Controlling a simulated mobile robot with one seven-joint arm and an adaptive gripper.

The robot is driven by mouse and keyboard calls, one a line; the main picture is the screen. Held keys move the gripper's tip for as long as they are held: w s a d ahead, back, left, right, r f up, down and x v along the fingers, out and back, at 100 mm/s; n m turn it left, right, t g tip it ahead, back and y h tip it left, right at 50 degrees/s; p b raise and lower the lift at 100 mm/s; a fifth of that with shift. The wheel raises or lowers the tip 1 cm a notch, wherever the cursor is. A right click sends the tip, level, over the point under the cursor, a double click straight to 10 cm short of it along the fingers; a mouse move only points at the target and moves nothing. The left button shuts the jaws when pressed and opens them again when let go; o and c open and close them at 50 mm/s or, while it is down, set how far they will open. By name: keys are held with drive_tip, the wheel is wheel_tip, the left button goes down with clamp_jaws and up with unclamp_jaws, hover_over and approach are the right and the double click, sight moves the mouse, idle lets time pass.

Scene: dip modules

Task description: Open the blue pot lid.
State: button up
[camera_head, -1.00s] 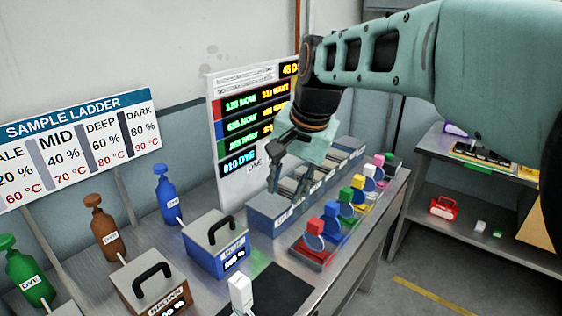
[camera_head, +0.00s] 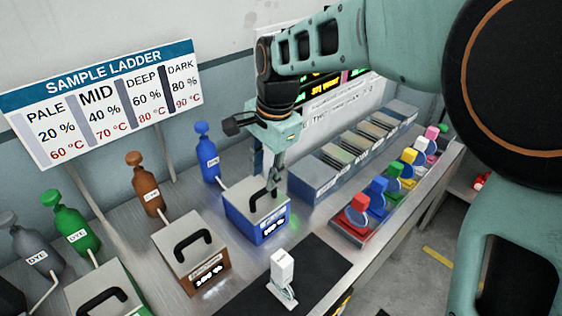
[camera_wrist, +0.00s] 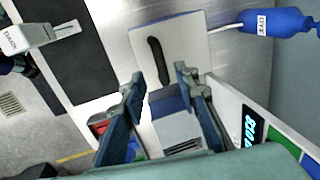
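The blue pot (camera_head: 262,232) stands on the bench with its flat grey lid (camera_head: 240,200) on top. The lid carries a black arched handle, which also shows in the wrist view (camera_wrist: 158,60). My gripper (camera_head: 270,185) points down over the lid, close to the handle; the arm comes in from the upper right. In the wrist view my gripper (camera_wrist: 160,80) has its two fingers spread apart, with nothing between them. The handle lies just beyond the fingertips, roughly in line with the gap. I cannot tell the exact height of the fingertips above the handle.
A blue dye bottle (camera_head: 207,160) stands behind the pot. A brown pot (camera_head: 208,275) with a similar lid is to its left. A white device (camera_head: 282,268) stands on a black mat (camera_head: 315,285) in front. A blue-grey rack (camera_head: 325,180) and coloured caps (camera_head: 360,203) are to the right.

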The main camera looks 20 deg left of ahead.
sight(262, 191)
drive_tip(key=f, duration=0.3)
drive_tip(key=a+f, duration=0.1)
drive_tip(key=f, duration=0.1)
drive_tip(key=shift+w+f, duration=0.15)
drive_tip(key=shift+w, duration=0.1)
clamp_jaws()
